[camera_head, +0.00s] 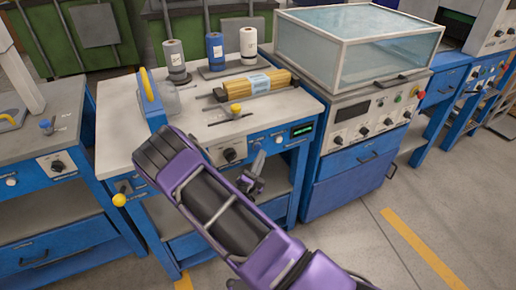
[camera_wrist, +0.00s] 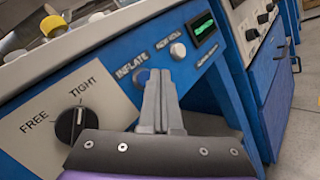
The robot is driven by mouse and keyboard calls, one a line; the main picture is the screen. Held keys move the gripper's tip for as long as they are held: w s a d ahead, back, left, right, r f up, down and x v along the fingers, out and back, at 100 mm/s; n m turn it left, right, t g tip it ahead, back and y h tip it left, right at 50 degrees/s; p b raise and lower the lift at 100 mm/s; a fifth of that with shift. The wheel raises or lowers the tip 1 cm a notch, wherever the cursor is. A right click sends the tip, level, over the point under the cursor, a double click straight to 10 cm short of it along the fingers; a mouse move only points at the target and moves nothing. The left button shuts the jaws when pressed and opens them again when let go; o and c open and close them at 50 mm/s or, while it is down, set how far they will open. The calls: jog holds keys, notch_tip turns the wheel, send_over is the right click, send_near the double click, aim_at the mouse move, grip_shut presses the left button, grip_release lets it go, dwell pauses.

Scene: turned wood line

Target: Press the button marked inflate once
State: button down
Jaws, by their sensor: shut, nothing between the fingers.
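The blue panel on the bench front carries a button marked INFLATE; this bluish button (camera_wrist: 141,77) shows in the wrist view just left of my fingertips, partly hidden by them. My gripper (camera_wrist: 160,74) is shut and empty, its grey fingers pointing at the panel. I cannot tell whether the fingertips touch the panel or the button. In the head view my gripper (camera_head: 259,160) is in front of the panel, below the button row. A white button (camera_wrist: 178,50) under the NEW ROLL label is up and right of the fingertips.
A black knob (camera_wrist: 70,124) marked FREE and TIGHT is left of the buttons. A green display (camera_wrist: 204,28) is at the right. Above, the bench top (camera_head: 118,108) holds spools and a yellow-brown bundle (camera_head: 258,85). A glass-topped machine (camera_head: 360,50) stands to the right.

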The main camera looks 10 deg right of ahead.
jog(key=shift+w, duration=0.15)
dwell(0.6)
jog(key=shift+w+a, duration=0.15)
jog(key=shift+w, duration=0.15)
jog(key=shift+w, duration=0.35)
dwell(0.7)
jog(key=shift+s, duration=0.8)
jog(key=shift+s+d+p, duration=0.25)
jog(key=shift+s+p, duration=0.05)
jog(key=shift+s, duration=0.5)
jog(key=shift+s+d+p, duration=0.25)
jog(key=shift+s, duration=0.55)
jog(key=shift+s+d+p, duration=0.25)
jog(key=shift+s+p, duration=0.05)
jog(key=shift+s, duration=0.5)
